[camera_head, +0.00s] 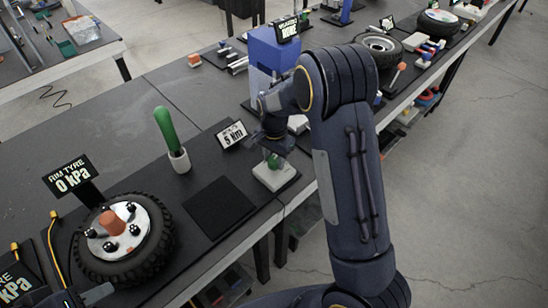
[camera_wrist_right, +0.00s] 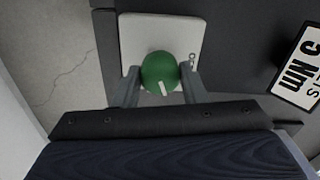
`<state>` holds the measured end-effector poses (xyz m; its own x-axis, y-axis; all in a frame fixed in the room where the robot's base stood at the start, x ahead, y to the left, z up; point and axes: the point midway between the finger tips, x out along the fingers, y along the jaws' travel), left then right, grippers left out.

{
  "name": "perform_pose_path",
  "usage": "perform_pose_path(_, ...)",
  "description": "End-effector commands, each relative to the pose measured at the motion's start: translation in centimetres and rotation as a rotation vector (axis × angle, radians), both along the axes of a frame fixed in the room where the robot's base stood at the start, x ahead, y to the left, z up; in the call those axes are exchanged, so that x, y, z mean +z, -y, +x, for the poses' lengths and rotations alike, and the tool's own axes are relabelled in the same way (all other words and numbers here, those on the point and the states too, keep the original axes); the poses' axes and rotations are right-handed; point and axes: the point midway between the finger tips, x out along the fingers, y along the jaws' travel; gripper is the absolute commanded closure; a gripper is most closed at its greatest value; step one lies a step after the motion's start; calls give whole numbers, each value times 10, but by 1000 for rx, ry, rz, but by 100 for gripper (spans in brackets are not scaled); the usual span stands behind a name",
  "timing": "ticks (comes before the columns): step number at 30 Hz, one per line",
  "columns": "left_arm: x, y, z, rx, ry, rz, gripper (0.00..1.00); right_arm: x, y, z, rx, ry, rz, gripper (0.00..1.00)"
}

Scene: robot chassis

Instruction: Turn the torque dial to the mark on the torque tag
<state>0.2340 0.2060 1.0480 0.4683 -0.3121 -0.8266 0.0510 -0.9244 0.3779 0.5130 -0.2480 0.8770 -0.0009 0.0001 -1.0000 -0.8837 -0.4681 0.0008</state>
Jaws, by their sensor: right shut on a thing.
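The torque dial, a green round knob (camera_wrist_right: 160,72) with a short white line, sits on a pale square base (camera_wrist_right: 140,30); the base also shows in the head view (camera_head: 272,178). My right gripper (camera_wrist_right: 161,84) is shut on the dial, one finger on each side. In the wrist view the white line points down and slightly right. Small marks show near the base's right edge, too small to read. The torque tag (camera_head: 232,134), reading "5 Nm", stands left of the dial. Part of my left gripper (camera_head: 92,294) shows at the bottom left; its fingers are unclear.
A green-handled tool (camera_head: 166,127) stands in a white holder (camera_head: 180,161). A black mat (camera_head: 219,206) lies in front. A tyre (camera_head: 121,272) with a "Rim tyre 0 kPa" sign (camera_head: 70,178) is at left. A blue box (camera_head: 263,60) stands behind the dial.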

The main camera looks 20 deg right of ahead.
Motion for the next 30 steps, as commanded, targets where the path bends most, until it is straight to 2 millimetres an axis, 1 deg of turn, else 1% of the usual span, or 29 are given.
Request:
perform_pose_path(1,0,0,0,0,0,0,64,1,1,1,0,5,-1,61)
perform_pose_path(3,0,0,0,0,0,0,64,1,1,1,0,5,-1,52)
perform_pose_path(6,0,0,0,0,0,0,64,1,0,1,1,4,0,41)
perform_pose_path(13,0,0,0,0,0,0,64,1,0,0,1,1,0,41)
perform_pose_path(16,-1,0,0,0,0,0,64,6,0,1,1,4,0,41)
perform_pose_path(19,-2,0,0,0,0,0,64,18,0,2,1,7,0,41)
perform_pose_path(24,-4,0,0,0,0,0,64,49,0,2,2,7,2,41)
perform_pose_path(27,-5,0,0,0,0,0,64,64,0,2,2,7,0,41)
perform_pose_path(30,-5,0,0,0,0,0,64,73,0,1,1,5,-1,41)
